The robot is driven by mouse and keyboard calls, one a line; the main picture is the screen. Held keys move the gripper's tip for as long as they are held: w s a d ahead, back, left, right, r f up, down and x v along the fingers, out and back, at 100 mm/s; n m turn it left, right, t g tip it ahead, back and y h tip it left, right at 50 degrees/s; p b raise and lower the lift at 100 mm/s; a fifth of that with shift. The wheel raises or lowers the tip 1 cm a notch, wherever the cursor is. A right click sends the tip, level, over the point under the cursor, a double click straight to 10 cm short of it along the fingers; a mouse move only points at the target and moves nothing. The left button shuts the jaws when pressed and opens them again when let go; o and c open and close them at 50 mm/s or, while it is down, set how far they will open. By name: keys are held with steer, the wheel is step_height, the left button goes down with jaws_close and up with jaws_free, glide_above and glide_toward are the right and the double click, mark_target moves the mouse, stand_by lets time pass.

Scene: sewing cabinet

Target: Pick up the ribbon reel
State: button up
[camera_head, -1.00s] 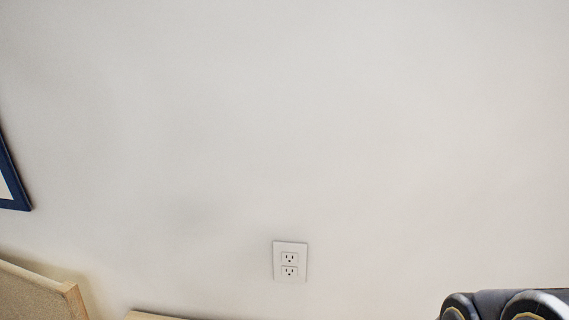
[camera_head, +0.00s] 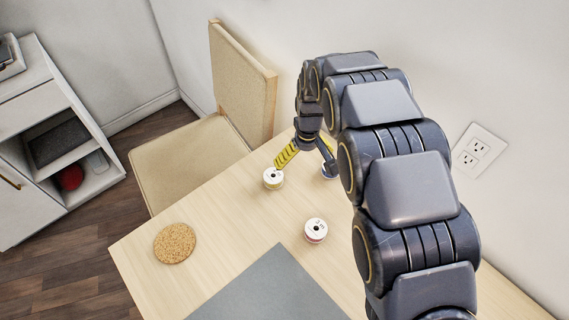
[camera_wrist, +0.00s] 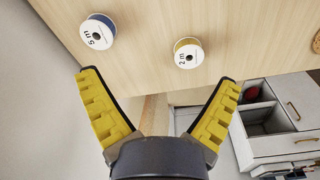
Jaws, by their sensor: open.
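Three white-flanged ribbon reels stand on the table. One with a yellowish edge (camera_head: 273,179) is beside my gripper's yellow finger in the head view; one with a bluish edge (camera_head: 328,172) is partly hidden by the other finger. A third, reddish reel (camera_head: 315,231) stands nearer the grey mat. In the wrist view, a blue reel marked "5 m" (camera_wrist: 97,32) is at upper left and a yellow reel marked "2 m" (camera_wrist: 188,54) is right of centre. My gripper (camera_wrist: 160,77) is open and empty, its fingers spread; it also shows in the head view (camera_head: 305,168).
A cork coaster (camera_head: 175,243) lies at the table's left edge, and a grey mat (camera_head: 270,290) at the front. A beige chair (camera_head: 190,155) stands beyond the table. A white cabinet (camera_head: 60,110) is at left. A wall outlet (camera_head: 478,149) is right of my arm.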

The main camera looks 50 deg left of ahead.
steer(key=n, duration=0.2)
glide_toward(273, 177)
steer(key=shift+s+d+f, duration=0.45)
steer(key=shift+d, duration=0.05)
steer(key=shift+s+a+f, duration=0.1)
steer(key=shift+a+f, duration=0.05)
steer(key=shift+f, duration=0.2)
steer(key=f, duration=0.4)
steer(key=w+a+f, duration=0.1)
steer(key=f, duration=0.2)
steer(key=shift+f, duration=0.15)
steer(key=c, duration=1.1)
